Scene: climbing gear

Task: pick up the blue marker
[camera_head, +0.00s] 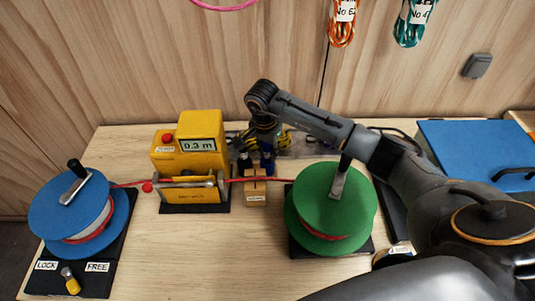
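My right gripper (257,161) hangs from the arm coming in from the right, pointing down just above a small wooden block (256,198) with a label. Dark blue shows at the gripper's fingers. I cannot tell whether this is the blue marker or part of the gripper, and no marker shows clearly apart from it. Whether the fingers are open or shut on something is too small to tell. My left gripper is out of view.
A pink-red rope runs from a blue reel (55,205) through a yellow meter (203,148) reading 0.3 m, past the block, to a green reel (318,192). A yellow-black coil lies behind the gripper. A blue case (470,145) stands right. Bare tabletop (200,255) lies in front.

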